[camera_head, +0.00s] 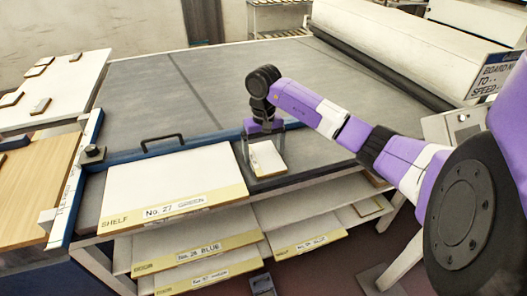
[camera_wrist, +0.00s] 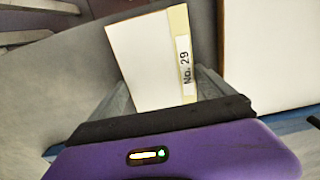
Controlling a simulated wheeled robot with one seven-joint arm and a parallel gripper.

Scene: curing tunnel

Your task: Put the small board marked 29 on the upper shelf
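The small board marked 29 (camera_wrist: 148,62) is white with a yellow edge strip and a "No. 29" label in the wrist view. In the head view the small board (camera_head: 267,158) is at the table's front edge, right of the large No. 27 board. My gripper (camera_head: 265,152) points down over it, fingers spread to about its width. In the wrist view one finger of my gripper (camera_wrist: 160,92) is along each side edge of the board. I cannot tell whether they press on it, or whether the board is resting or lifted.
Lower shelves hold No. 28 (camera_head: 190,252) and other labelled boards. The grey table top (camera_head: 190,85) behind is clear. A roller (camera_head: 370,65) lies at right.

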